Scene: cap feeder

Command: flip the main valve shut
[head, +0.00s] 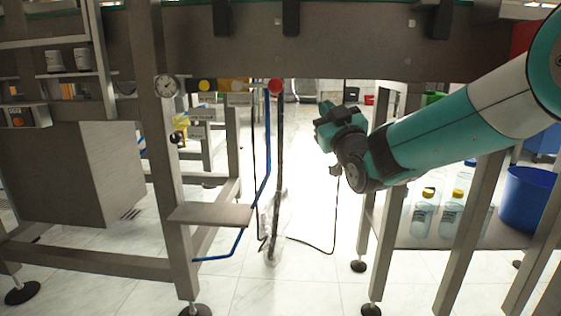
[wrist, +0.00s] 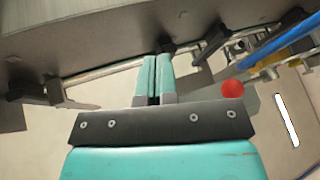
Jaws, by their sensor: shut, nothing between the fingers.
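A pipe line with valve fittings runs under the steel beam in the head view. On it are a round red knob (head: 275,86), a yellow part (head: 206,85) and a round gauge (head: 166,85). I cannot tell for sure which part is the main valve. In the wrist view the red knob (wrist: 232,91) lies right of my fingers, with a yellow part (wrist: 297,40) farther right. My gripper (wrist: 158,62) is shut and empty, with its teal fingers together, apart from the knob. In the head view my gripper is right of the knob; its fingertips are not clear.
A blue hose (head: 266,150) and a dark hose hang below the fittings. The steel beam (head: 330,42) runs overhead. A small steel shelf (head: 210,214) juts out lower left. Bottles (head: 422,215) and a blue bin (head: 530,200) stand on the right shelf. Open floor lies between the legs.

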